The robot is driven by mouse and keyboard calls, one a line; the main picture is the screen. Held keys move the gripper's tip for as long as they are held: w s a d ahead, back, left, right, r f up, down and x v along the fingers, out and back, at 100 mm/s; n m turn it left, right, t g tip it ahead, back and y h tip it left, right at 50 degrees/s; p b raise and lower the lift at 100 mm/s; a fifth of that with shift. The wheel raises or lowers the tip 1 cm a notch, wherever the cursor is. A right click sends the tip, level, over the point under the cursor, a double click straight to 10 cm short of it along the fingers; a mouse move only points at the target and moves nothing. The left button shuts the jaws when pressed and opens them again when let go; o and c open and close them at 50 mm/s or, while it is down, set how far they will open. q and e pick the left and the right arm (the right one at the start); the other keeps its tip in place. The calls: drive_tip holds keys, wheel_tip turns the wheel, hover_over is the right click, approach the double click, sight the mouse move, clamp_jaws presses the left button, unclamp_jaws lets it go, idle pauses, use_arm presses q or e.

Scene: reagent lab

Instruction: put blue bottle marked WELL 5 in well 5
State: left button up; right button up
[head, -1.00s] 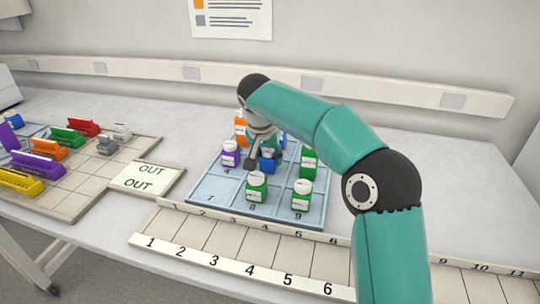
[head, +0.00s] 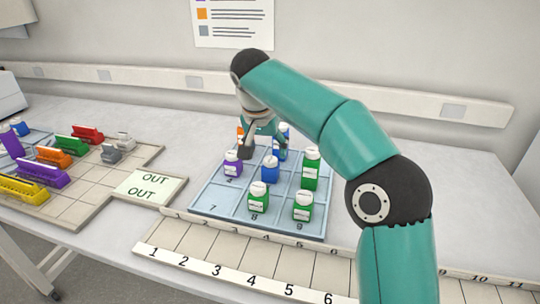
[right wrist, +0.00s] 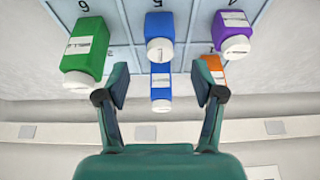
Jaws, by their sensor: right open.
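A blue bottle (head: 270,170) with a white cap stands upright in the middle cell, well 5, of the pale blue grid tray (head: 226,211). It also shows in the right wrist view (right wrist: 160,30), by the number 5; its label text is too small to read. My right gripper (head: 263,149) is open and empty, just behind this bottle and apart from it. A second blue bottle (right wrist: 160,84) stands in the back row and shows between the open fingers in the right wrist view; in the head view it is partly hidden by the gripper. My left gripper is not in view.
A purple bottle (head: 232,168) stands in well 4, an orange bottle (head: 240,132) behind it. Green bottles stand in well 6 (head: 310,173), well 8 (head: 258,201) and well 9 (head: 303,207). Well 7 is empty.

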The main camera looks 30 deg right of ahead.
drive_tip(key=shift+p+v, duration=0.35)
drive_tip(key=shift+v, duration=1.55)
